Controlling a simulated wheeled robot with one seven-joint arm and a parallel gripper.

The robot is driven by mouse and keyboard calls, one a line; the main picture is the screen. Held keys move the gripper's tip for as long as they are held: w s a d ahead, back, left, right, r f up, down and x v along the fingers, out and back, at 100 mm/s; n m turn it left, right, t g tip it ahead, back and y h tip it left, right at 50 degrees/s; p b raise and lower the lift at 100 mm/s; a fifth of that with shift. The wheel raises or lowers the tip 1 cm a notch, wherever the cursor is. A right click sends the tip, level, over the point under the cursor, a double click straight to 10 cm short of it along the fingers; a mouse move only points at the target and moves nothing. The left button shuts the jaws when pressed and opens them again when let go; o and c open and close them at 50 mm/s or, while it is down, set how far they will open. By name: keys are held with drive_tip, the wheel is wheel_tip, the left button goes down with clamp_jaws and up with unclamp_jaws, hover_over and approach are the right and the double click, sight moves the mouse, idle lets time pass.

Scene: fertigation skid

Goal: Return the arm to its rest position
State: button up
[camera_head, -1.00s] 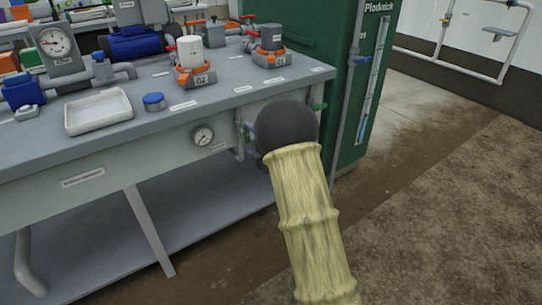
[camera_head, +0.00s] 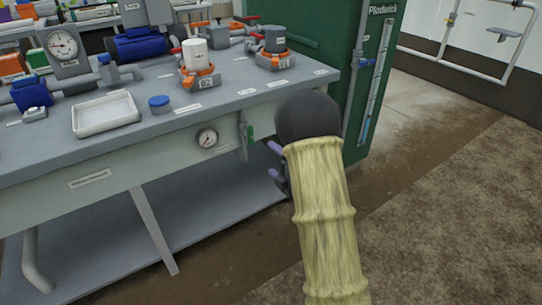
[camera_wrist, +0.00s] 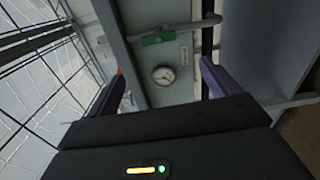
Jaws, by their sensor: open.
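My arm, in a pale yellow sleeve with a dark rounded end, stands in front of the bench's right end in the head view. My gripper (camera_head: 277,162) shows partly past the left of that dark end, with purple-grey fingers pointing toward the bench front. In the wrist view my gripper (camera_wrist: 160,88) has its two fingers wide apart with nothing between them. Beyond the gap are the bench front and a round gauge (camera_wrist: 163,75). The rest of the gripper is hidden behind the arm in the head view.
The grey bench (camera_head: 225,90) holds a white tray (camera_head: 106,116), a blue cap (camera_head: 159,104), a white cup (camera_head: 195,54) and a dark cup (camera_head: 275,38). A green-handled valve (camera_head: 249,138) juts from its front. A green cabinet (camera_head: 352,100) stands behind. Floor at right is clear.

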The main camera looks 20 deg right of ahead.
drive_tip(key=s+a+r+m+g+h+p, duration=0.25)
drive_tip(key=s+m+g, duration=0.45)
drive_tip(key=s+m, duration=0.5)
drive_tip(key=s+a+r+m+g+h+p, duration=0.1)
drive_tip(key=s+a+m+g+h+p, duration=0.15)
drive_tip(key=s+m+g, duration=0.85)
wheel_tip(320, 180, up, 37)
drive_tip(key=s+n+t+p, duration=0.1)
drive_tip(key=s+t+p, duration=0.1)
drive_tip(key=p, duration=3.6)
drive_tip(key=shift+d+t+h+p, duration=0.3)
drive_tip(key=shift+t, duration=0.4)
